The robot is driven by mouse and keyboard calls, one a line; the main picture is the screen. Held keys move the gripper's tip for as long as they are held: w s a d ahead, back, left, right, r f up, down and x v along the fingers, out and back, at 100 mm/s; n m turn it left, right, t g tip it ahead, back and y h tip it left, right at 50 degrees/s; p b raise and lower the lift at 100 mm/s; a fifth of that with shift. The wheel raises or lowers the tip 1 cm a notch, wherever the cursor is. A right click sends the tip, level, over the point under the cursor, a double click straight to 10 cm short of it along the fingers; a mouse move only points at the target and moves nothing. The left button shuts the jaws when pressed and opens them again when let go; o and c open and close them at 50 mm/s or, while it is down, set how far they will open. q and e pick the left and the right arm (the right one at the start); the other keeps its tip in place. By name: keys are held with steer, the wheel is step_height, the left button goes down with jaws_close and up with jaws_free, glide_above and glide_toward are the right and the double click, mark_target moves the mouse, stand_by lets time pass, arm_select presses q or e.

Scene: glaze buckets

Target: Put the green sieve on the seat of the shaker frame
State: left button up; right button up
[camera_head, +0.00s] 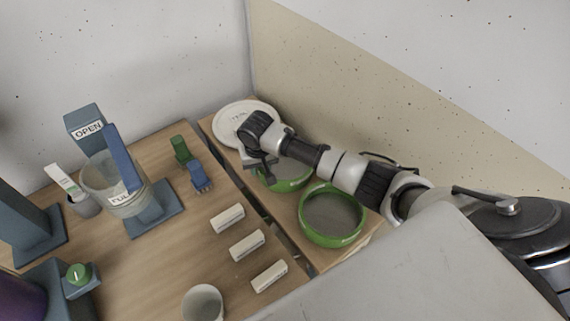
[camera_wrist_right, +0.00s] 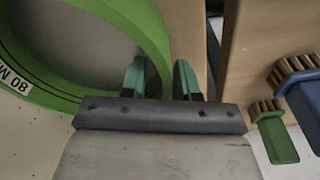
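Two green sieves lie on the wooden side shelf. The far green sieve (camera_head: 290,184) is partly hidden by my right gripper (camera_head: 262,160), and the near green sieve (camera_head: 332,240) is clear of it. In the right wrist view a green sieve (camera_wrist_right: 150,25) labelled "80 M…" fills the upper left. My right gripper's fingertips (camera_wrist_right: 160,80) are apart, with the rim seeming to run between them; contact cannot be told. A blue-grey stand (camera_head: 165,210) with an "OPEN" plate and a pale bucket (camera_head: 100,190) may be the shaker frame. My left gripper is not in view.
A white round lid (camera_head: 233,113) lies behind my right gripper. Green (camera_head: 180,147) and blue (camera_head: 196,172) brushes and several pale blocks (camera_head: 246,245) are on the table. A white cup (camera_head: 203,304) stands in front. A gap separates table and shelf.

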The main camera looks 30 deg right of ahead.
jaws_close()
